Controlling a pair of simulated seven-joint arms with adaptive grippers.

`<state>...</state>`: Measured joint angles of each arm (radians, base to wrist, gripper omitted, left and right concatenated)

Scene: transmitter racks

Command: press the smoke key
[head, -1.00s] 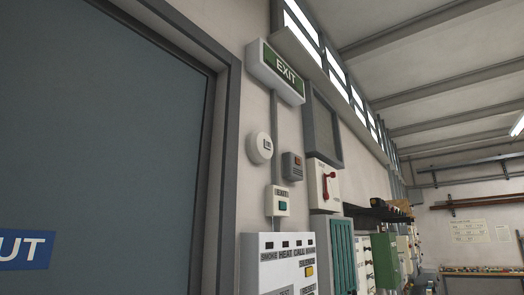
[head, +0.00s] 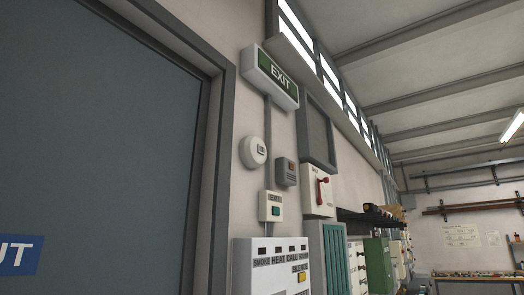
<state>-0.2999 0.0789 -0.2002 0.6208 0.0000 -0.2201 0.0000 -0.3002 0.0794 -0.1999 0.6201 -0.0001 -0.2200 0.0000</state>
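A white alarm panel (head: 262,275) is on the wall at the bottom middle of the head view, cut off by the lower edge. Along its top is a row of small dark windows with labels under them; the leftmost label reads SMOKE (head: 262,262), then HEAT and CALL. A yellow button (head: 302,277) sits on its right side under a label that looks like SILENCE. I cannot make out a separate smoke key; the panel's lower part is out of view. Neither of my grippers is in view.
A grey door (head: 100,150) fills the left. Above the panel are a small box with a green button (head: 271,206), a round detector (head: 253,152) and an EXIT sign (head: 272,77). A red-handled switch box (head: 318,190) and several cabinets line the wall rightward.

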